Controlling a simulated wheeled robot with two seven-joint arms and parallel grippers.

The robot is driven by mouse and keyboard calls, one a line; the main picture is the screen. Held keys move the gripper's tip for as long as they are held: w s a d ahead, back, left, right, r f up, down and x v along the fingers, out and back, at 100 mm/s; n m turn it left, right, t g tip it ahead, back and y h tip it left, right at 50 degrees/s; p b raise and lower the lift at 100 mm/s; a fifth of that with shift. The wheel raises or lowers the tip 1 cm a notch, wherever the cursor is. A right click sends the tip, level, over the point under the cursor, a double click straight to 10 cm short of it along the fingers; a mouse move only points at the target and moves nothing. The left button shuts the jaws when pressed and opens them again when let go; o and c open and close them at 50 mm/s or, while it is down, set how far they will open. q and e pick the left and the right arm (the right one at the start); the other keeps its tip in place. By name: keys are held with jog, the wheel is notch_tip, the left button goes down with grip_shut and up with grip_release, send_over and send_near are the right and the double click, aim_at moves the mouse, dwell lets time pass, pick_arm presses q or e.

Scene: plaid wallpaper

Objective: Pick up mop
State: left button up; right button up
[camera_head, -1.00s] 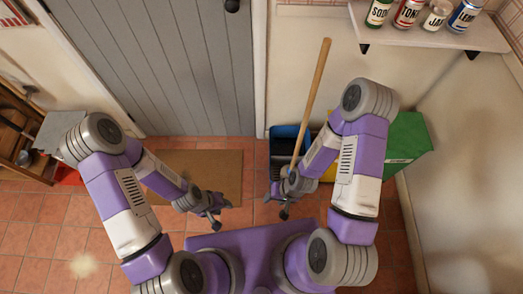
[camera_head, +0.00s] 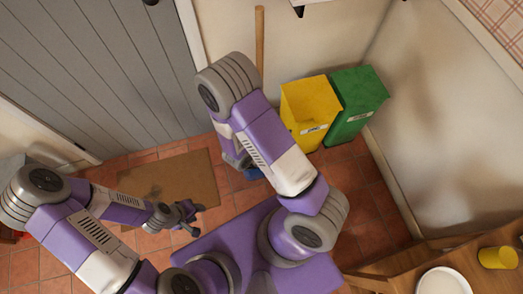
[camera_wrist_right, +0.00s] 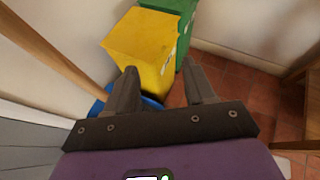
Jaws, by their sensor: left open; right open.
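The mop's wooden handle (camera_head: 260,42) rises behind my right arm in the head view, and its lower part is hidden. The handle also crosses the left side of the right wrist view (camera_wrist_right: 58,55), left of my right gripper and apart from its fingers. A blue bucket (camera_head: 252,174) shows only partly past my right arm; its rim shows in the right wrist view (camera_wrist_right: 152,102). The mop head is hidden. My right gripper (camera_wrist_right: 160,68) is open and empty, and is hidden in the head view. My left gripper (camera_head: 196,220) is open and empty above the floor.
A yellow bin (camera_head: 309,108) and a green bin (camera_head: 357,100) stand by the wall right of the bucket. A brown doormat (camera_head: 172,186) lies before the grey door (camera_head: 100,70). A wooden table (camera_head: 400,268) with a plate (camera_head: 443,281) and yellow cup (camera_head: 497,257) is at lower right.

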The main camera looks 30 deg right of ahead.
jog(key=w+a+r+n+t+h, duration=0.15)
jog(key=w+r+n+t, duration=0.25)
jog(key=w+r+t, duration=0.55)
jog(key=w+d+f+b, duration=0.1)
jog(key=w+d+b, duration=0.1)
jog(key=w+d, duration=0.2)
jog(key=shift+w+f+g+b, duration=0.25)
jog(key=shift+w+g+b, duration=0.2)
jog(key=shift+w, duration=0.5)
grip_shut()
